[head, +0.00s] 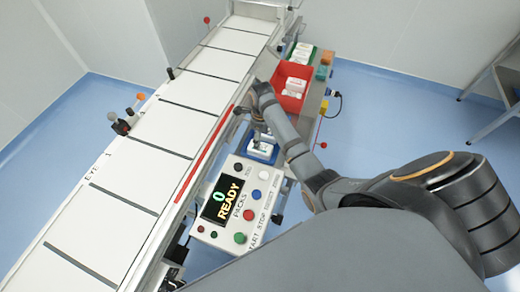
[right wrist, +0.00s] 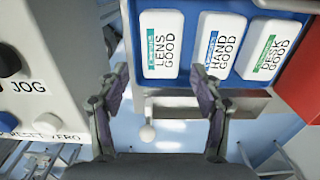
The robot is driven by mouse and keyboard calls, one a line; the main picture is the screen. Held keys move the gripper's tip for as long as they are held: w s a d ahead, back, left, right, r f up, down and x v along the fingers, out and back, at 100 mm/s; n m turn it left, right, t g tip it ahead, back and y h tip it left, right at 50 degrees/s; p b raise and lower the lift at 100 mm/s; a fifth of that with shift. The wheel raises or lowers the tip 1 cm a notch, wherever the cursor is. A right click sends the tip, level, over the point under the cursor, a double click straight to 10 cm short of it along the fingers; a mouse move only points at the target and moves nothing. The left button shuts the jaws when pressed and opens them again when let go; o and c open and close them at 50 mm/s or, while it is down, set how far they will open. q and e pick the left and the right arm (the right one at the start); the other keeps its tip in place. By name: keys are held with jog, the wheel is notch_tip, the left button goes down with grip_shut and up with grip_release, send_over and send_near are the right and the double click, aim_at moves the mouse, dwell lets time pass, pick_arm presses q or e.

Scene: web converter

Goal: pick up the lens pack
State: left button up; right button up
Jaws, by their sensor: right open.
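The lens pack (right wrist: 163,45) is a white pack with a green label stripe and the words LENS GOOD. It lies leftmost in a blue tray (right wrist: 190,90) in the right wrist view. My right gripper (right wrist: 163,86) is open and empty, its fingers short of the pack in that view, with the pack beyond the gap between them. In the head view my right gripper (head: 257,130) hangs over the blue tray (head: 262,158) and partly hides the packs there. My left gripper is in neither view.
Beside the lens pack are the HAND GOOD pack (right wrist: 213,45) and the DESK GOOD pack (right wrist: 265,50). A control panel (head: 240,203) reading READY stands close to the tray. A red bin (head: 291,103) with white packs lies behind, and a long conveyor (head: 165,130) runs at left.

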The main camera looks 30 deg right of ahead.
jog(key=shift+w+f, duration=0.25)
jog(key=shift+f, duration=0.75)
notch_tip(320, 180, down, 3)
jog(key=shift+s+r, duration=0.15)
jog(key=shift+r, duration=0.05)
jog(key=shift+f, duration=0.65)
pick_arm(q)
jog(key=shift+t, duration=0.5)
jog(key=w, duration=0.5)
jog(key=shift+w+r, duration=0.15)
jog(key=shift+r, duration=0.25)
pick_arm(e)
jog(key=c, duration=1)
